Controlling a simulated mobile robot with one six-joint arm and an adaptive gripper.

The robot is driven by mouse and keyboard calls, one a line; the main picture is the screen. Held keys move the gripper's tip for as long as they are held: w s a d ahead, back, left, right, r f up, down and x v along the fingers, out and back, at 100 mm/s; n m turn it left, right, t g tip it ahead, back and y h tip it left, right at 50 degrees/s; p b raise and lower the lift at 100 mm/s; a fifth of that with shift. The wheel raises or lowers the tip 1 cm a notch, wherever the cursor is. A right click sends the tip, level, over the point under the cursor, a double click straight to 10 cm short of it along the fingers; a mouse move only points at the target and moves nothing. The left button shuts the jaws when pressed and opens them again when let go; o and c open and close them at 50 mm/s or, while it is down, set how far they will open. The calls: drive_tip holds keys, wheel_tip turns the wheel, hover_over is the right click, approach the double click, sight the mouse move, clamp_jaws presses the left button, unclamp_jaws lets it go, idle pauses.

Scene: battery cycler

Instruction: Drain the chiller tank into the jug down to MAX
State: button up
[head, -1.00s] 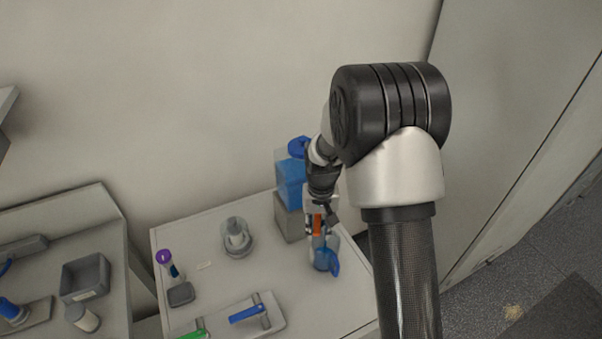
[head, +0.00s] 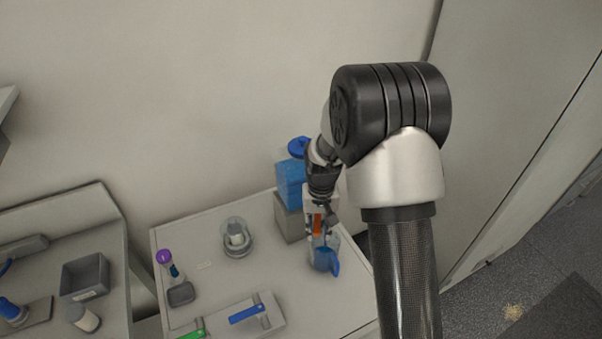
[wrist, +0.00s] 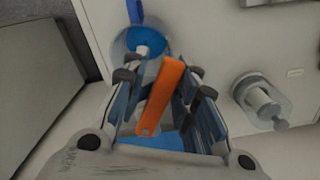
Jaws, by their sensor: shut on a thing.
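The chiller tank (head: 289,184), with blue liquid and a blue cap, stands on a grey block at the back of the bench. My gripper (head: 318,226) is in front of it, shut on the orange lever (head: 317,222). In the wrist view the orange lever (wrist: 160,97) lies between the fingers of my gripper (wrist: 163,82). The clear jug (head: 325,255) with a blue handle stands below my gripper. Blue liquid shows inside the jug (wrist: 142,45) in the wrist view. The MAX mark cannot be made out, and my arm hides part of the tank.
A clear round vessel with a white piece (head: 236,238) stands left of the tank. A purple-capped tube (head: 165,260) and a plate with blue and green levers (head: 262,322) are nearer the front left. A grey bin (head: 84,277) sits on the left bench.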

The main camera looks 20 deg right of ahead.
drive_tip(key=m, duration=0.1)
drive_tip(key=w+r+m, duration=0.1)
drive_tip(key=shift+w+a+m, duration=0.15)
drive_tip(key=shift+a+m, duration=0.1)
drive_tip(key=shift+m, duration=0.15)
drive_tip(key=shift+w+m, duration=0.1)
drive_tip(key=shift+m, duration=0.3)
drive_tip(key=shift+s+a+f, duration=0.2)
drive_tip(key=shift+a+f, duration=0.05)
drive_tip(key=shift+a, duration=0.05)
drive_tip(key=shift+w+a+m, duration=0.2)
drive_tip(key=shift+a+m, duration=0.1)
drive_tip(key=shift+m, duration=0.4)
idle(0.7)
idle(1.3)
